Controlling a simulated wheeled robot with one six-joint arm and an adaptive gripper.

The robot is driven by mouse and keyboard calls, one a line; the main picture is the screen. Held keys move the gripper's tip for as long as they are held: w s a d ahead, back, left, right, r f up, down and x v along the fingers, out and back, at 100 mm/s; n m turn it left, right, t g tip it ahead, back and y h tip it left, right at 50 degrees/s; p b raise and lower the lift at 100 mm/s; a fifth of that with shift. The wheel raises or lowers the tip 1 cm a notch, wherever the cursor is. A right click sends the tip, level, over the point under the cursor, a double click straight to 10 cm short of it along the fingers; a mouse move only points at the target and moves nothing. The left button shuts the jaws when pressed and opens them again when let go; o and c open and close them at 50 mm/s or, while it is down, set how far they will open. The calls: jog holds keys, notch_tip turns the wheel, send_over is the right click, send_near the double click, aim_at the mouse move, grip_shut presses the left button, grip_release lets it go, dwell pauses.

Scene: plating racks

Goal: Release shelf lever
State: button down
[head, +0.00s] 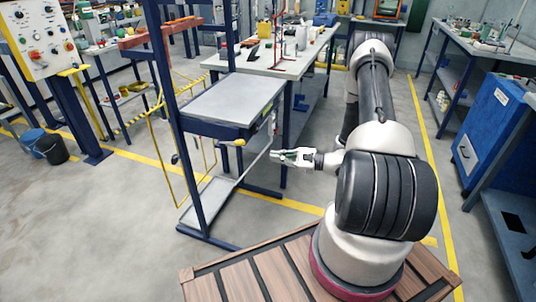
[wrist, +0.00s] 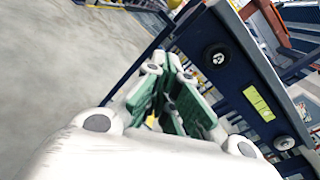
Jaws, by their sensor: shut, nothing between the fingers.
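A blue-framed rack with a grey upper shelf (head: 235,98) stands left of my arm in the head view. A small yellow knob (head: 239,142), which looks like the shelf lever's handle, sits at the shelf's near right corner. A thin grey rod (head: 257,158) slants down beside it. My gripper (head: 275,156) is shut and empty, to the right of the knob and apart from it, pointing left toward the rack. In the wrist view its green-padded fingers (wrist: 166,68) lie beside a dark blue rack part. A yellow piece (wrist: 174,4) is cut off at the top edge there; I cannot tell whether it is the knob.
The blue rack part bears a black round fitting (wrist: 217,57) and a yellow label (wrist: 258,103). A lower shelf (head: 208,200) is near the floor. A workbench (head: 300,65) stands behind, and a blue cabinet (head: 490,125) stands right. Open floor lies front left.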

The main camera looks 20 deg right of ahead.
jog(key=w+a+r, duration=0.3)
jog(key=w+a, duration=0.1)
jog(key=a, duration=0.4)
jog(key=shift+w+a, duration=0.3)
jog(key=shift+w, duration=0.05)
jog(key=shift+r, duration=0.1)
jog(key=shift+r+g+h, duration=0.25)
jog(key=shift+g+h, duration=0.05)
